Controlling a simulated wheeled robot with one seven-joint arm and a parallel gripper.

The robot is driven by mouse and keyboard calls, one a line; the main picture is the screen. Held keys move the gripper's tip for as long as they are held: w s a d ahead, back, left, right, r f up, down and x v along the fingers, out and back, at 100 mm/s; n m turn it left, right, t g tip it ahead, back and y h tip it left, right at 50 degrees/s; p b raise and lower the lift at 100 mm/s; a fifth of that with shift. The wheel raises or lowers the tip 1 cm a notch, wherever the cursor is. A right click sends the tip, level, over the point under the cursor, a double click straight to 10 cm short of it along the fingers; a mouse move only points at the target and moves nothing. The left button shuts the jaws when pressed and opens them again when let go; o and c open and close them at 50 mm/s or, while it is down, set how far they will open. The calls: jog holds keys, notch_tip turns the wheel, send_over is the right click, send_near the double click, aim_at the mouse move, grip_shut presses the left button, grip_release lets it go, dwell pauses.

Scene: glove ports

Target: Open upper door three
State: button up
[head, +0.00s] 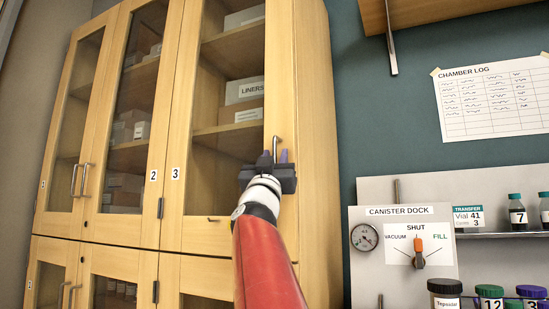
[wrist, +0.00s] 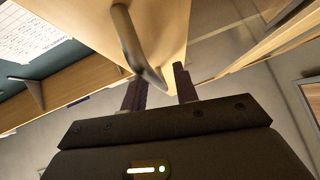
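Upper door three (head: 200,135) is a glass door in a light wood frame with a "3" label at its left edge. It looks shut in the head view. Its metal bar handle (head: 277,146) stands upright near the door's right edge and also shows large in the wrist view (wrist: 131,45). My gripper (head: 270,157) is at the lower part of this handle, partly hiding it. In the wrist view my two fingers (wrist: 160,92) are apart, and the handle's near end appears around the gap between them. I cannot tell whether either finger touches it.
Upper door two (head: 135,110) is left of door three, with lower doors (head: 120,275) underneath. Right of the cabinet are a teal wall, a canister dock panel (head: 402,255) and bottles (head: 517,210). A wooden shelf (head: 430,12) juts out above. Boxes (head: 244,92) stand behind door three's glass.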

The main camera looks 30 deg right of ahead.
grip_shut()
